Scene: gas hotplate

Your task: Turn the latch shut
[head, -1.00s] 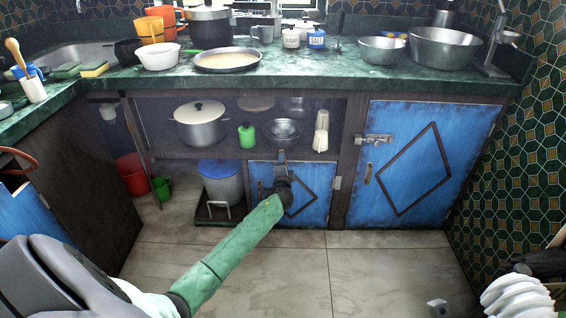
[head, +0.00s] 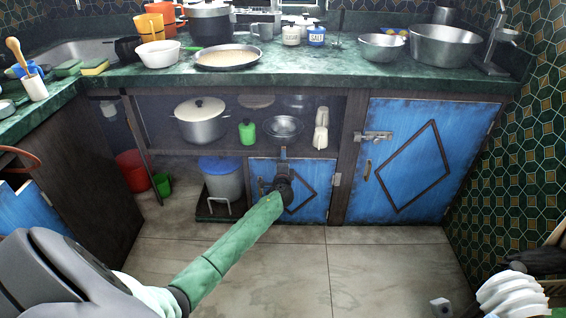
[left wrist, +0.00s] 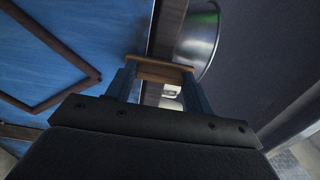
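My left gripper (head: 283,170) is at the upper edge of the small blue cupboard door (head: 311,182), below the shelf. In the left wrist view its two fingers (left wrist: 160,80) stand well apart. A brown wooden piece (left wrist: 160,68), which looks like the latch, spans the space at the fingertips. I cannot tell whether either finger touches it. The blue door (left wrist: 85,40) is left of the fingers in that view. In the head view the gripper hides the latch area.
The larger blue door (head: 462,150) on the right has a metal bolt (head: 376,136). A pot (head: 200,122), a green canister (head: 247,132) and a metal bowl (head: 283,128) stand on the shelf. A blue-lidded bin (head: 222,180) is left of the small door.

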